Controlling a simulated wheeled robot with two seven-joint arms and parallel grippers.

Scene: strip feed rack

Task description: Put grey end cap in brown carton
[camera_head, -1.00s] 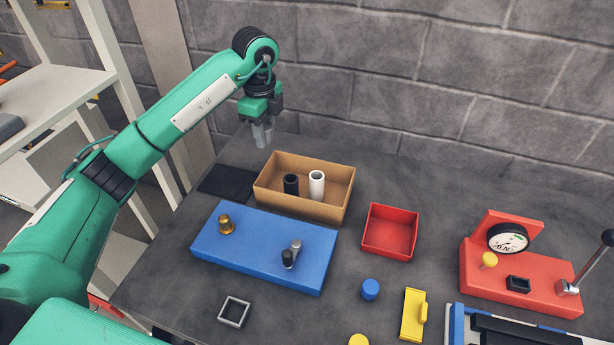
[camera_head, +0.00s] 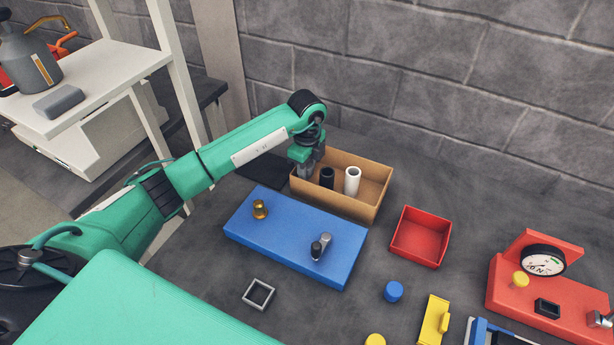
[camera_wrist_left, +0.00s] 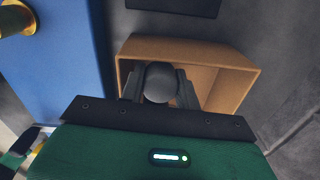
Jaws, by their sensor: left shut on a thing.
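The brown carton (camera_head: 354,206) stands open at the back of the table, with a black cylinder (camera_head: 327,178) and a white cylinder (camera_head: 352,181) upright inside. My left gripper (camera_head: 306,172) is at the carton's left end, pointing down. In the left wrist view it is shut on a rounded dark grey piece (camera_wrist_left: 158,82), which I take as the grey end cap. The carton (camera_wrist_left: 190,48) shows behind the piece there. The head view hardly shows the held piece, and I cannot tell whether it touches the carton. My right gripper is not in view.
A blue block (camera_head: 285,245) with a brass knob (camera_head: 260,209) and small grey and black pieces lies in front of the carton. A red tray (camera_head: 420,237) is to the right. A red gauge stand (camera_head: 560,290) is further right. A grey square frame (camera_head: 258,294) lies in front.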

